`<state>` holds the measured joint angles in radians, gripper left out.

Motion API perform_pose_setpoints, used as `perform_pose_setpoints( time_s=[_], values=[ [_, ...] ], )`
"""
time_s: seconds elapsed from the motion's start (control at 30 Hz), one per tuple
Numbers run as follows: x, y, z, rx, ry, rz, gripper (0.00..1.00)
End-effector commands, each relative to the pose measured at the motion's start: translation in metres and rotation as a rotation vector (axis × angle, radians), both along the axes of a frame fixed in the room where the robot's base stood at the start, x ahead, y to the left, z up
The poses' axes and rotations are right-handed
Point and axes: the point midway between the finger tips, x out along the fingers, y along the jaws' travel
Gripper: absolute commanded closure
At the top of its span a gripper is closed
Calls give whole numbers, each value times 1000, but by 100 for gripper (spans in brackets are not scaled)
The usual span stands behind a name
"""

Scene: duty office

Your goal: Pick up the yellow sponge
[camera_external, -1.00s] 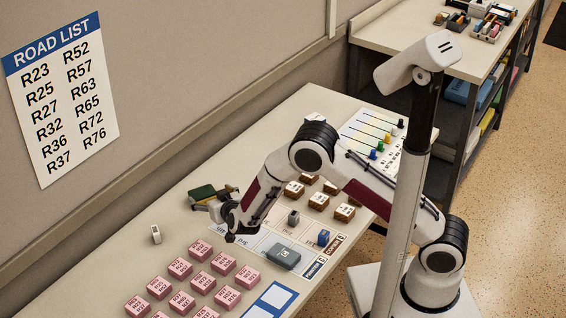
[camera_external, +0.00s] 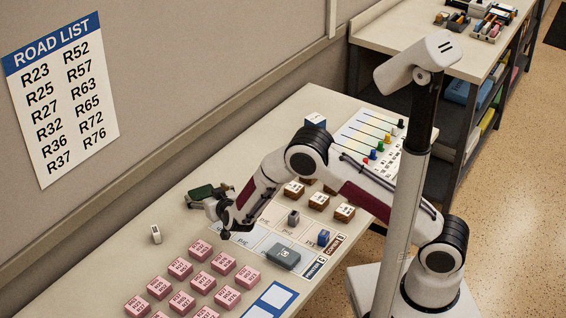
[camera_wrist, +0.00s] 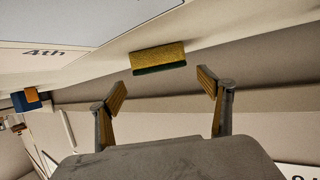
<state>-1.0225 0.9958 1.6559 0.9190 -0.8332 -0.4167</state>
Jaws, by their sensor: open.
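The yellow sponge (camera_wrist: 158,54) lies ahead of my gripper (camera_wrist: 161,84) in the wrist view, a yellow block with a dark green layer along its lower edge. It sits roughly centred between the two spread fingers, beyond their tips. My gripper is open and nothing shows between its pads. In the external view the sponge (camera_external: 203,192) shows its green face up, on the table's wall side. My gripper (camera_external: 208,199) is low beside it. Whether the fingers touch it I cannot tell.
Pink labelled blocks (camera_external: 201,283) stand in rows toward the front. A small pale block (camera_external: 156,234) is left of the gripper. A grey box (camera_external: 284,256) and brown labelled blocks (camera_external: 319,201) stand to the right. The wall (camera_external: 170,90) runs behind the table.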

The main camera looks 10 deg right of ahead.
Motion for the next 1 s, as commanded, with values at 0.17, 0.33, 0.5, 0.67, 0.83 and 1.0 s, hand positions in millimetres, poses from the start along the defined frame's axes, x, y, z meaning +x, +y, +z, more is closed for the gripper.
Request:
perform_pose_setpoints(
  time_s=[0.17, 0.33, 0.5, 0.67, 0.83, 1.0],
  values=[
    [13, 6, -11, 1, 0, -1, 22],
    [26, 10, -17, -1, 1, -2, 22],
    [32, 13, -20, 0, 0, -1, 22],
    [33, 14, -20, 0, 0, 0, 22],
    [33, 13, -20, -1, 1, -1, 22],
    [33, 13, -20, -1, 1, -1, 22]
  ],
)
